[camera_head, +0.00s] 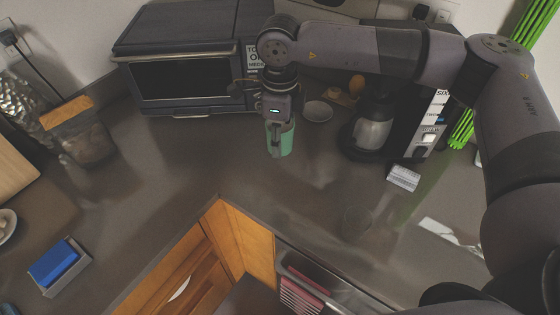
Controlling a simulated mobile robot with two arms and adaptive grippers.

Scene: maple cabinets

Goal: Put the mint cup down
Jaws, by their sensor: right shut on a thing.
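The mint cup (286,143) is a pale green cup near the middle of the view, in front of the dark toaster oven. My right gripper (279,126) comes down over it from above and is shut on it. The gripper hides part of the cup's rim and near side. The cup looks roughly upright, low over the grey counter (225,165). I cannot tell whether its base touches the counter. My left gripper is not in view.
A toaster oven (190,82) stands behind left. A white bowl (318,111) and a coffee maker (373,130) are to the right. A small white box (403,178) lies nearer. A glass jar (80,138) and a blue sponge (53,262) are left. Counter in front of the cup is clear.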

